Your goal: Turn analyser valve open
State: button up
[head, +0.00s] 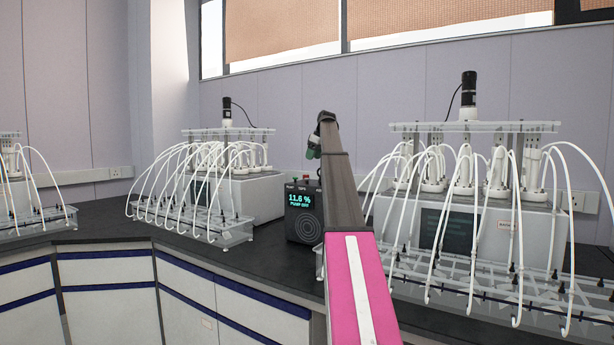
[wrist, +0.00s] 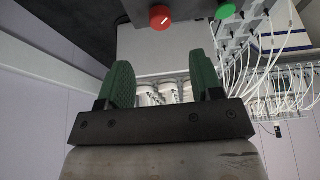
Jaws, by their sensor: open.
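The analyser (head: 303,213) is a dark box on the bench in the head view, with a lit display reading 11.6 % and what looks like PUMP OFF. In the wrist view a red round knob (wrist: 160,17) with a white line and a green round knob (wrist: 226,11) show at the top edge, on a dark surface. I cannot tell for sure which one is the valve. My gripper (wrist: 163,75) is open and empty, its green fingers apart and clear of both knobs. In the head view my gripper (head: 314,150) is above the analyser, partly hidden by my arm.
A reactor unit (head: 252,190) with white tubes stands left of the analyser, and another reactor unit (head: 470,230) stands on the right. Both have tube racks in front. The dark bench top (head: 105,215) has clear room at the left.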

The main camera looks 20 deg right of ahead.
jog(key=x, duration=1)
jog(key=shift+w, duration=0.1)
jog(key=c, duration=0.9)
